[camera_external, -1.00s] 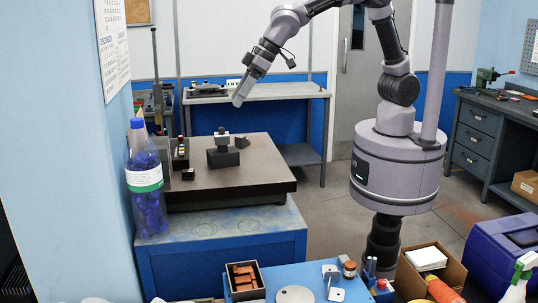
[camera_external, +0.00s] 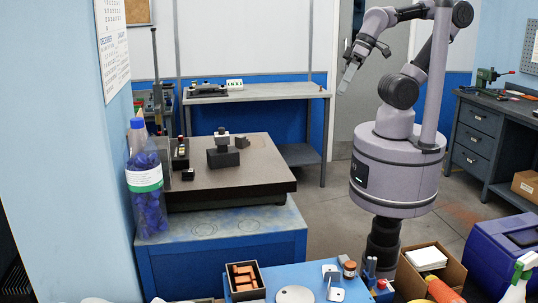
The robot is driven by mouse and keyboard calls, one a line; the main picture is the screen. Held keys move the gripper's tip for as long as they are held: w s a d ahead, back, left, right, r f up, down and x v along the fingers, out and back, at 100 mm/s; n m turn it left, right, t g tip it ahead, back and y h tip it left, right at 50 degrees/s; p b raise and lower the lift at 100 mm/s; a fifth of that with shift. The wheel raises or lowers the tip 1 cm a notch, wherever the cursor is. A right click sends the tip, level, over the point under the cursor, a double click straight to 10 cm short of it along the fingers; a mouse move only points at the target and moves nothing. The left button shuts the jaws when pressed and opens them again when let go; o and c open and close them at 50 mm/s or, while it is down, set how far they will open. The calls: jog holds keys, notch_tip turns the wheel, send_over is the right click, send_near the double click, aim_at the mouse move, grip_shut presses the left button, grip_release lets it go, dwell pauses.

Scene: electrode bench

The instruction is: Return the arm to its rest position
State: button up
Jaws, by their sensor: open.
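My gripper (camera_external: 343,89) hangs pointing down at the upper middle right of the external view, in the air in front of the grey door. It is open, and I see nothing held in it. My arm is folded back close above my base, with the elbow raised at the upper right. The gripper is apart from the benches and from the dark surface plate.
A dark surface plate (camera_external: 255,178) on a blue cabinet (camera_external: 270,245) bears a small block fixture (camera_external: 222,150). A large bottle (camera_external: 146,190) stands at its left. A grey workbench (camera_external: 262,92) is behind. A blue table (camera_external: 330,270) with several items is in front.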

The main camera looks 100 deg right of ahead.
notch_tip(320, 180, down, 15)
jog(key=b, duration=1.3)
jog(key=shift+r, duration=0.2)
